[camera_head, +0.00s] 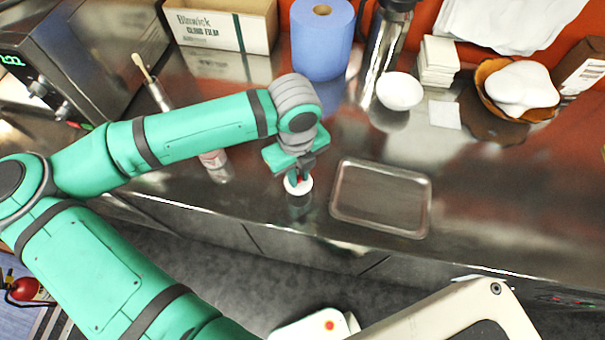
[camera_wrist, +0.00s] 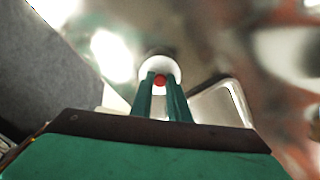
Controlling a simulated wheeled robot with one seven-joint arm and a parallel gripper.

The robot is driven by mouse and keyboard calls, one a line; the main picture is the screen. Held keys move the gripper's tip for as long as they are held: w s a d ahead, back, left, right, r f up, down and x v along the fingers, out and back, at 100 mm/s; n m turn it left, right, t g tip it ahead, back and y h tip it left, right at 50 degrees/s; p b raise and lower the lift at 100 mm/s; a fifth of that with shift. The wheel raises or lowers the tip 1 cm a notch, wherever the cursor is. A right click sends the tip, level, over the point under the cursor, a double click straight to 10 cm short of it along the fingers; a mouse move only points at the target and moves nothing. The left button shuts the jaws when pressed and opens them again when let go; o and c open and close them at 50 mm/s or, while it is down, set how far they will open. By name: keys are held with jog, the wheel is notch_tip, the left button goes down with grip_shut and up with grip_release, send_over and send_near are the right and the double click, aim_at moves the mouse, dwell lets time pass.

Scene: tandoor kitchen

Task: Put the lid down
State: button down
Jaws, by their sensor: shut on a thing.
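The lid (camera_head: 304,186) is a small white disc at the end of my gripper (camera_head: 297,178), near the counter's front edge and left of the metal tray. In the wrist view the white lid (camera_wrist: 148,68) has a red knob (camera_wrist: 160,80), and the two green fingers of my gripper (camera_wrist: 160,84) are closed on that knob. A dull reflection shows on the steel below the lid. I cannot tell whether the lid touches the counter.
An empty metal tray (camera_head: 381,230) lies just right of the lid. A blue paper roll (camera_head: 321,40), a flask (camera_head: 388,40) and a white bowl (camera_head: 399,91) stand behind. Steel counter (camera_head: 470,190) right of the tray is clear.

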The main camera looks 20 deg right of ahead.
aim_at(300, 180)
jog(key=shift+w+d+f, duration=0.2)
jog(key=shift+d+f, duration=0.15)
jog(key=shift+f, duration=0.15)
jog(key=f, duration=0.3)
jog(key=shift+w, duration=0.2)
jog(key=shift+s, duration=0.15)
jog(key=shift+f, duration=0.15)
jog(key=c, duration=1.7)
grip_release()
